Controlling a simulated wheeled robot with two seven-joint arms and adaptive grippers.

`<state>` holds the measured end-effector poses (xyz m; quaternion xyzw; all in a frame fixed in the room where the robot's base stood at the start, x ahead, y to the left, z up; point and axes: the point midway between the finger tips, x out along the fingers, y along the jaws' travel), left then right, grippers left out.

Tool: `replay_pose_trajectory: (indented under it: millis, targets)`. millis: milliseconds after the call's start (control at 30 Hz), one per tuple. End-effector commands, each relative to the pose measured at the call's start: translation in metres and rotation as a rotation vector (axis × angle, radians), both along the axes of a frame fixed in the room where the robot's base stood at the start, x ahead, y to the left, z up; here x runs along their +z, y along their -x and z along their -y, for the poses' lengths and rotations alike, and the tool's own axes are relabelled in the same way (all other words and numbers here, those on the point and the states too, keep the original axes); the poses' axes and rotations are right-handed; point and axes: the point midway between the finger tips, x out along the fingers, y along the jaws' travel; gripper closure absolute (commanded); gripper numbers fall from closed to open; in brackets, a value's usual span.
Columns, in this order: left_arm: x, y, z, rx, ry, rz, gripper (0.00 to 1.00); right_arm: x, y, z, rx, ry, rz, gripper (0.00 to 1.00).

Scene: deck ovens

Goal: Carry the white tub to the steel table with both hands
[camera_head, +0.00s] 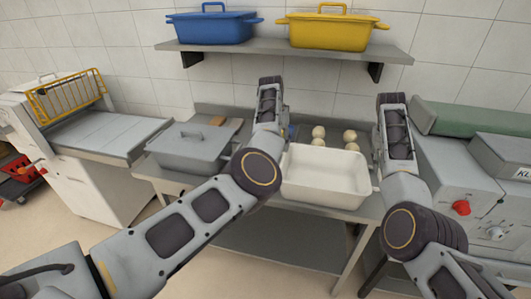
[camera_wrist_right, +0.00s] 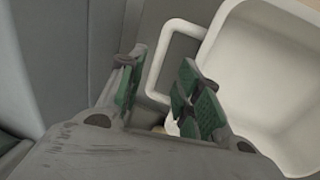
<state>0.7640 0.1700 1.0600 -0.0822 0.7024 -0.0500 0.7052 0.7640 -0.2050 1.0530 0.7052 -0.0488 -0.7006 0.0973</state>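The white tub (camera_head: 325,189) is an empty, open rectangular tub. In the head view it is between my two arms, over the front part of the steel table (camera_head: 215,187); I cannot tell if its base touches the top. My left arm reaches to the tub's left side, but its fingers are hidden. My right arm reaches to the tub's right side. In the right wrist view my right gripper (camera_wrist_right: 160,92) is open, with green finger pads. The tub's looped white handle (camera_wrist_right: 157,72) lies between its fingers, with visible gaps. The tub wall (camera_wrist_right: 222,45) is beside it.
A grey lidded container (camera_head: 188,152) stands on the table left of my left arm. Several pale dough balls (camera_head: 349,136) lie behind the tub. A shelf above holds a blue pot (camera_head: 211,28) and a yellow pot (camera_head: 328,32). A machine with a red knob (camera_head: 461,208) stands at right.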

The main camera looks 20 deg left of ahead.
Motion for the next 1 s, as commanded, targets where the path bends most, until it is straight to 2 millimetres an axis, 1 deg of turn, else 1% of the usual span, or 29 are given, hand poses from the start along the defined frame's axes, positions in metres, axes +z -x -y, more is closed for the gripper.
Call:
replay_pose_trajectory:
  millis: [100, 300, 467, 1000]
  targets:
    - [0.0, 0.0, 0.0, 0.0, 0.0, 0.0, 0.72, 0.015, 0.0, -0.003, 0.0, 0.0, 0.002, 0.66]
    - [0.0, 0.0, 0.0, 0.0, 0.0, 0.0, 0.72, 0.029, 0.0, -0.007, 0.001, 0.0, 0.0, 0.66]
    - [0.0, 0.0, 0.0, 0.0, 0.0, 0.0, 0.72, 0.033, 0.0, -0.007, 0.001, 0.0, 0.0, 0.66]
    - [0.0, 0.0, 0.0, 0.0, 0.0, 0.0, 0.72, 0.032, 0.0, -0.007, 0.0, 0.0, -0.001, 0.66]
